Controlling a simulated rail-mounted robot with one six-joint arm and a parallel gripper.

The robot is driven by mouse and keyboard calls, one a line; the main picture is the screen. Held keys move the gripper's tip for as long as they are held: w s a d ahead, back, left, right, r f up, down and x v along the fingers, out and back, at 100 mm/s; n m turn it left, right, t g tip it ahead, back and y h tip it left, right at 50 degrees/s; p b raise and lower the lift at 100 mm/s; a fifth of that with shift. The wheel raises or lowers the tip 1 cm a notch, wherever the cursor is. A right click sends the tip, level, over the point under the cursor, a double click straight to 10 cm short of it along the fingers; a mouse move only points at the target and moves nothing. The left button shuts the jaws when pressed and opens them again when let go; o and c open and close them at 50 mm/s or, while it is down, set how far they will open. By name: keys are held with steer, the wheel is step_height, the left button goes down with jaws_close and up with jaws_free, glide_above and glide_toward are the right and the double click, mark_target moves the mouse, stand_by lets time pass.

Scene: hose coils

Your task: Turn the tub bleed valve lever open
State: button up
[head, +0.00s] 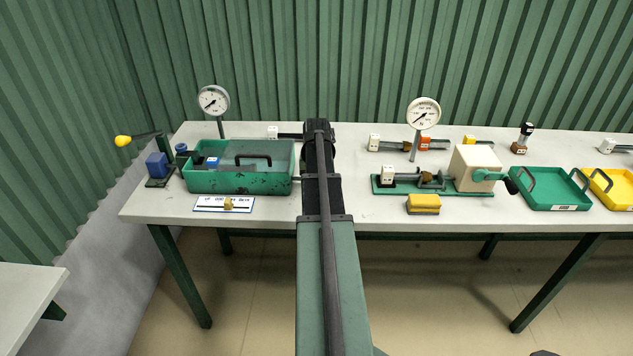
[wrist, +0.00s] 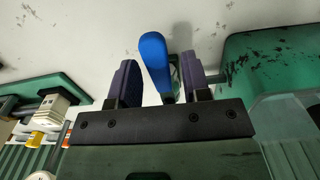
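The green tub (head: 240,183) stands on the bench left of my arm in the head view. Its wall (wrist: 236,52) shows at the right of the wrist view. A blue lever (wrist: 155,55) stands up between the two fingers of my gripper (wrist: 157,68) in the wrist view. A gap shows on each side of the lever, so the fingers are open and not clamped on it. The lever's lower end and the valve body are mostly hidden behind the gripper. My arm hides the lever and the fingertips in the head view.
A green-based pump rig (head: 476,166) and a yellow block (head: 423,203) stand right of my arm. A gauge (head: 214,100) rises behind the tub and another (head: 424,113) behind the rig. A labelled strip (head: 223,204) lies before the tub. Green (head: 548,189) and yellow (head: 618,195) trays are farther right.

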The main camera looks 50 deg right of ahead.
step_height(320, 180, up, 11)
steer(key=p, duration=1)
steer(key=shift+f+p, duration=0.1)
steer(key=shift+p, duration=0.3)
steer(key=w+a+n, duration=0.1)
steer(key=a+n, duration=0.2)
steer(key=a, duration=1.3)
steer(key=w+a+f+n+b, duration=0.1)
steer(key=a+n, duration=0.3)
steer(key=a, duration=1.2)
steer(key=a+f+n+b, duration=0.1)
steer(key=a+n, duration=0.3)
steer(key=a, duration=1.2)
steer(key=shift+w+a, duration=0.1)
steer(key=shift+w, duration=0.3)
